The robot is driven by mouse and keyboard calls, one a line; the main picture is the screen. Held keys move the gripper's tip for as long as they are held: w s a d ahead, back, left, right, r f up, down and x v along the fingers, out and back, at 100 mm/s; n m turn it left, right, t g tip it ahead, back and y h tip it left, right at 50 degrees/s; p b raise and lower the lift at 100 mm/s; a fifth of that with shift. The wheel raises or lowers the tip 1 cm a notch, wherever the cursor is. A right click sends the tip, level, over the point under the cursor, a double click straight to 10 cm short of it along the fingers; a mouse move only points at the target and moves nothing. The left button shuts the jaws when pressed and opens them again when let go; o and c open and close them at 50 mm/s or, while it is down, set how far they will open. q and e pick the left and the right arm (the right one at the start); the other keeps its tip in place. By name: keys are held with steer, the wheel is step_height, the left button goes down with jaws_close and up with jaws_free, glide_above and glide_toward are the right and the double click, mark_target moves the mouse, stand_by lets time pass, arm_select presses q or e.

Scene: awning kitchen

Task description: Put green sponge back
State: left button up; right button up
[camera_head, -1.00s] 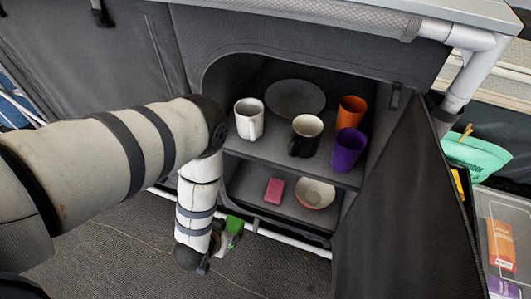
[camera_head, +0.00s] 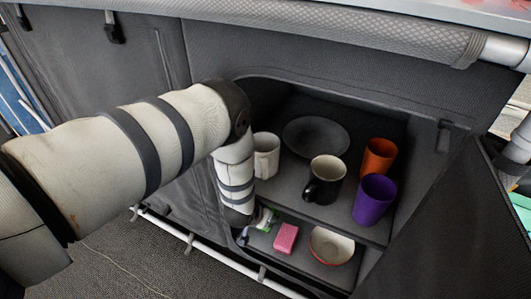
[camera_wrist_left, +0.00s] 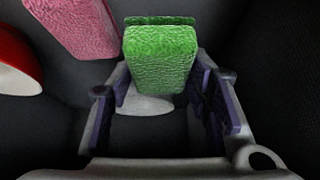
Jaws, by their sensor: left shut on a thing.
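The green sponge (camera_wrist_left: 160,57) is between the fingertips of my left gripper (camera_wrist_left: 163,85), which is shut on it. In the head view a small part of the green sponge (camera_head: 265,217) shows beside my left gripper (camera_head: 252,226), at the left end of the lower shelf (camera_head: 305,262). My left arm hides part of this. A pink sponge (camera_head: 286,238) lies on that shelf just to the right, and it also shows at the upper left of the wrist view (camera_wrist_left: 82,27). I cannot tell whether the green sponge touches the shelf. My right gripper is not in view.
A red and white bowl (camera_head: 331,246) sits right of the pink sponge. The upper shelf holds a white mug (camera_head: 266,155), a dark plate (camera_head: 315,137), a black mug (camera_head: 325,180), an orange cup (camera_head: 378,157) and a purple cup (camera_head: 374,199). The cabinet's fabric edge frames the opening.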

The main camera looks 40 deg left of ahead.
arm_select(q)
steer(key=f, duration=0.2)
steer(key=f+b, duration=0.1)
steer(key=shift+s+f, duration=0.25)
steer(key=shift+f, duration=0.15)
steer(key=shift+r, duration=0.25)
steer(key=shift+f, duration=0.15)
steer(key=o, duration=0.7)
